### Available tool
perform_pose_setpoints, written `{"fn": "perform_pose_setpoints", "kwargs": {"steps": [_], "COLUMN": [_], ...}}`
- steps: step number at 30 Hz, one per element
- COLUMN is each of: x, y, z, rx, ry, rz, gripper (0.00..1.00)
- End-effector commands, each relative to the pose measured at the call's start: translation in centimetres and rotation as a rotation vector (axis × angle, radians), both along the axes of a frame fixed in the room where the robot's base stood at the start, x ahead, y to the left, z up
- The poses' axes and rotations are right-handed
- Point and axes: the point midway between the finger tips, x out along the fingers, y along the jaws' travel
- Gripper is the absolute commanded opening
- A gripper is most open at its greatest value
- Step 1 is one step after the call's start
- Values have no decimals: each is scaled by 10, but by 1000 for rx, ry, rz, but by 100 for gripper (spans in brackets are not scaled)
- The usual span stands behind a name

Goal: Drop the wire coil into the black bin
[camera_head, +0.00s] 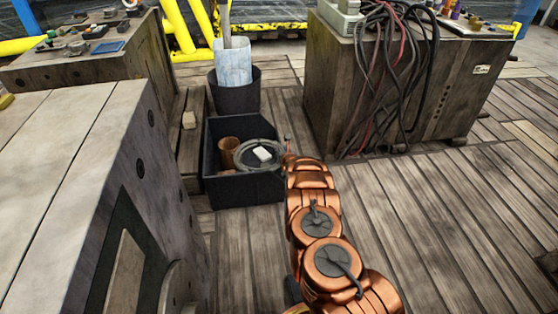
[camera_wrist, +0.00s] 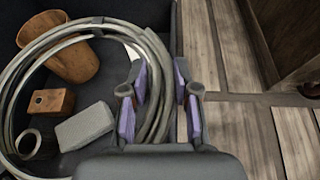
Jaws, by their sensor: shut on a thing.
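The wire coil (camera_wrist: 152,100), a wide ring of grey wire, passes between the fingers of my gripper (camera_wrist: 160,82), which is shut on its right side. In the head view the coil (camera_head: 240,165) shows over the square black bin (camera_head: 245,190), level with its opening. My gripper (camera_head: 287,147) is at the bin's right edge. How far the coil is from the bin's contents is unclear. Through the ring, the wrist view shows a grey block (camera_wrist: 85,127), a small brown block (camera_wrist: 52,102) and a small ring (camera_wrist: 28,142) in the bin.
A brown cup (camera_wrist: 65,55) lies tilted in the bin. A round black bin (camera_head: 236,98) holding a pale item stands behind. A wooden cabinet (camera_head: 345,100) draped with cables (camera_head: 400,70) is at back right. A workbench (camera_head: 60,150) stands left. The floor at right is clear.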

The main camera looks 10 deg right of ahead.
Motion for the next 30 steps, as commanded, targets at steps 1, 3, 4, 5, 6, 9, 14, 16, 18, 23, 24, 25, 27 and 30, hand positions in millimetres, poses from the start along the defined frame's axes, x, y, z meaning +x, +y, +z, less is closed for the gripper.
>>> {"fn": "perform_pose_setpoints", "kwargs": {"steps": [1,3,4,5,6,9,14,16,18,23,24,25,27,30], "x": [1,1,1,1,1,1,1,1,1,1,1,1,1,1], "y": [0,0,0,-1,-1,-1,0,0,0,0,0,0,0,0], "z": [-4,-7,-9,-12,-17,-31,-42,-40,-40,-42,-44,-44,-46,-49], "rx": [1,1,1,2,1,1,2,3,3,2,1,1,1,2], "ry": [-4,-4,-5,-5,-5,-5,-4,-5,-5,-4,-3,-3,-2,-2], "rz": [1,0,-1,-2,-3,-1,-1,-1,-1,-1,0,0,0,-1], "gripper": [0,0,0,0,0,0,0,0,0,0,0,0,0,0]}}
